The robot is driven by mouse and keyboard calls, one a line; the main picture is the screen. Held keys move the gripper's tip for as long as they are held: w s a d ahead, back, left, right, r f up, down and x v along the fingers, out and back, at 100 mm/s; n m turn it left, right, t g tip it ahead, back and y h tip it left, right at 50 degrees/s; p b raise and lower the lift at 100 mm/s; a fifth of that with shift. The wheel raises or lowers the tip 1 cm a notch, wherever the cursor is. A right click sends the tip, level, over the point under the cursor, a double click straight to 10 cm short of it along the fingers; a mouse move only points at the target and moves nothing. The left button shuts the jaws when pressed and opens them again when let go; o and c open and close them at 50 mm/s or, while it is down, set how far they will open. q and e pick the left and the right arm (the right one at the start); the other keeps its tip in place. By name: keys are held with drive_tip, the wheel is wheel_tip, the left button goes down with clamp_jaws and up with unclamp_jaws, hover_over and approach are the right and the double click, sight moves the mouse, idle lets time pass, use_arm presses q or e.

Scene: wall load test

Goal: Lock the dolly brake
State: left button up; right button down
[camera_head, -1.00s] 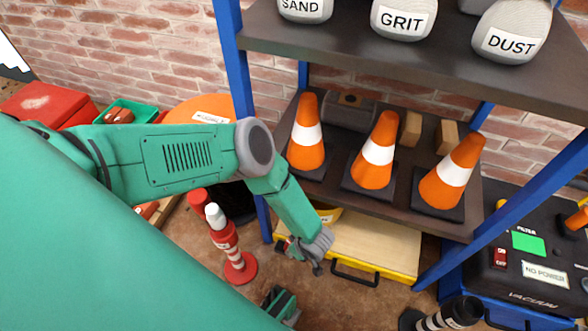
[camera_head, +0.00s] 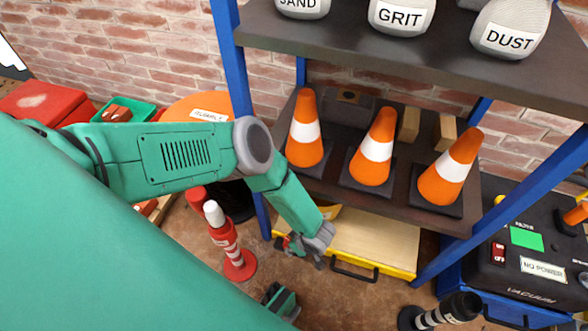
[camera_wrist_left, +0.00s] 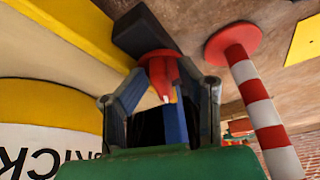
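The dolly is a low yellow-edged platform (camera_head: 350,243) with a black handle (camera_head: 355,274), under the rack in the head view. A small red part (camera_head: 289,243), possibly its brake, shows at its front left beside my left gripper (camera_head: 312,256). The left wrist view shows a red part (camera_wrist_left: 160,70) by a black block (camera_wrist_left: 146,30). My left gripper (camera_wrist_left: 172,84) has its fingers apart on either side of this red part; contact is unclear. My right gripper is not in view.
A red-and-white post (camera_head: 228,243) stands left of the gripper, close to it in the wrist view (camera_wrist_left: 258,100). The blue-legged rack (camera_head: 425,215) carries orange cones. A yellow tub (camera_wrist_left: 45,130) is near the left finger. A black vacuum (camera_head: 525,265) stands right.

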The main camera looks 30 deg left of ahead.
use_arm(q)
drive_tip(key=v, duration=0.8)
idle(0.4)
